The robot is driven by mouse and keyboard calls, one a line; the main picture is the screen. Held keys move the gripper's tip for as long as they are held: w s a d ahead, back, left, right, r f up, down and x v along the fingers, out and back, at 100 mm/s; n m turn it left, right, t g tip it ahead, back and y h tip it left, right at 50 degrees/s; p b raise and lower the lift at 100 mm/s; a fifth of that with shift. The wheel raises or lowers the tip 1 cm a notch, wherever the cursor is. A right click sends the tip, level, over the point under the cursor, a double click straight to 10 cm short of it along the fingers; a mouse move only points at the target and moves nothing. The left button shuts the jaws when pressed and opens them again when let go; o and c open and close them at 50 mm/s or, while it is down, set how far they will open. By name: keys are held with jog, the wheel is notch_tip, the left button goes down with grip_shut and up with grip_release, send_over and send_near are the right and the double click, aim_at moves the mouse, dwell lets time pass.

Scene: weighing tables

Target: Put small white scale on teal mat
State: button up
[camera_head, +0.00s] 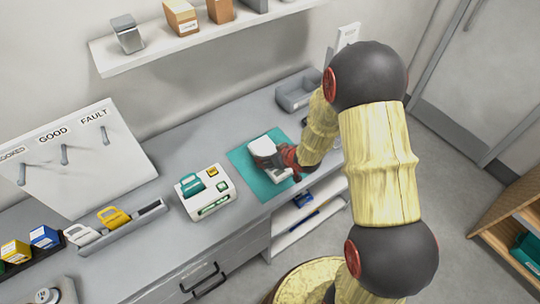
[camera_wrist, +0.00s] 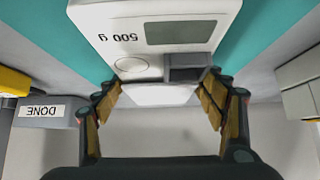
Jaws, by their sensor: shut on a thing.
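The small white scale (camera_head: 262,147) is over the teal mat (camera_head: 247,168) on the grey counter. In the wrist view the scale (camera_wrist: 130,32) shows a grey display, a round button and "500 g" lettering, upside down. Teal mat (camera_wrist: 262,22) shows on both sides of it. My gripper (camera_head: 285,156) reaches in from the right in the head view. Its fingers (camera_wrist: 160,92) are shut on the scale's near end, one on each side. I cannot tell whether the scale's underside touches the mat. My gripper partly hides the scale in the head view.
A white device with a teal top (camera_head: 205,191) stands left of the mat. A grey bin (camera_head: 297,91) stands behind it to the right. A tool tray (camera_head: 122,223) and a hook board (camera_head: 75,155) are at left. A wall shelf (camera_head: 190,38) hangs above.

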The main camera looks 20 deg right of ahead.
jog(key=o, duration=1.5)
jog(key=shift+f, duration=0.15)
jog(key=shift+c, duration=0.2)
